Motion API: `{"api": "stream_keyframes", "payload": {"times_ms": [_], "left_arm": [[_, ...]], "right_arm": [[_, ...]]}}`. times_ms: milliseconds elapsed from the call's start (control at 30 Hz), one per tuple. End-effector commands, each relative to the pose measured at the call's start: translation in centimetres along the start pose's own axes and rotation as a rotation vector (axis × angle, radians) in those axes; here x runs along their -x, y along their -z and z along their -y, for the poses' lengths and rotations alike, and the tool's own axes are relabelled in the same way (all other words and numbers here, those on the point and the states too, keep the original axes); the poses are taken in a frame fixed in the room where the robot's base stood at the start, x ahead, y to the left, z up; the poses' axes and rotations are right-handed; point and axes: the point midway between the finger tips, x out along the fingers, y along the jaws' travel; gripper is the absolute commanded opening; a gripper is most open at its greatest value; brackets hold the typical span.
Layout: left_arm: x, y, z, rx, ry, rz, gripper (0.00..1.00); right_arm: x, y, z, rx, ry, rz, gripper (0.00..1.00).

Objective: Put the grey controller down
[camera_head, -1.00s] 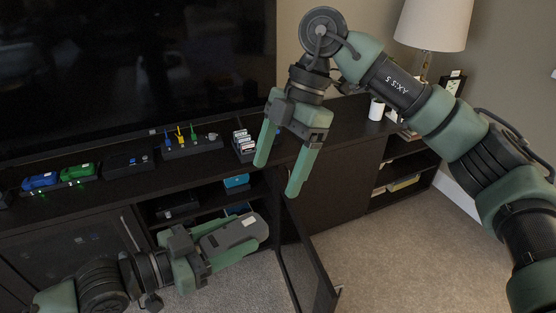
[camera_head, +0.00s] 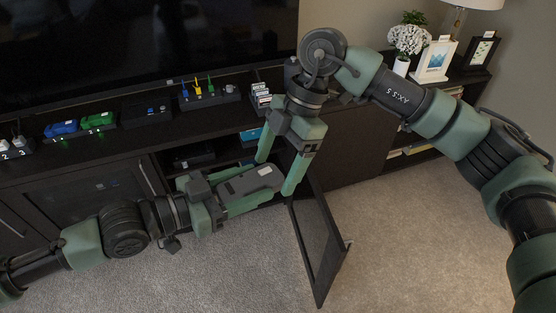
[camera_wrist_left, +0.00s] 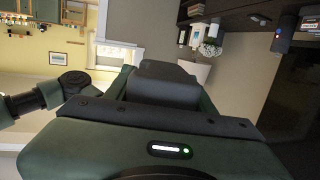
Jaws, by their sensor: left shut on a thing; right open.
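The grey controller (camera_head: 254,179) is a long grey block with a small white label, held level in front of the cabinet. My left gripper (camera_head: 236,199) is shut on it, and its far end sticks out past the green fingers. In the left wrist view the dark grey controller (camera_wrist_left: 165,85) fills the space between the fingers. My right gripper (camera_head: 276,175) is open and points down. Its fingertips appear on either side of the controller's far end; I cannot tell if they touch it.
The dark media cabinet (camera_head: 110,168) has an open shelf and a swung-out door (camera_head: 322,245). On its top stand a blue car-like item (camera_head: 61,128), a green one (camera_head: 98,121), and a tray of coloured tools (camera_head: 209,98). Carpet (camera_head: 420,240) is clear at the right.

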Motion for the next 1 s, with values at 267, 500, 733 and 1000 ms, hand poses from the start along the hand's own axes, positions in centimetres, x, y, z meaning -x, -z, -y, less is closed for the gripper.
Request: {"api": "stream_keyframes", "payload": {"times_ms": [267,500,733,1000], "left_arm": [[0.0,0.1,0.0,-0.001,0.000,-0.002,0.05],[0.0,0.1,0.0,-0.001,0.000,-0.001,0.80],[0.1,0.0,0.0,-0.001,0.000,0.000,0.80],[2.9,0.0,0.2,-0.007,0.003,0.004,0.80]], "right_arm": [[0.0,0.0,0.0,0.000,0.000,0.000,0.13],[0.1,0.0,0.0,0.001,-0.001,-0.001,0.05],[0.1,0.0,0.0,0.001,-0.001,-0.001,0.05],[0.1,0.0,0.0,0.001,0.000,-0.001,0.05]]}}
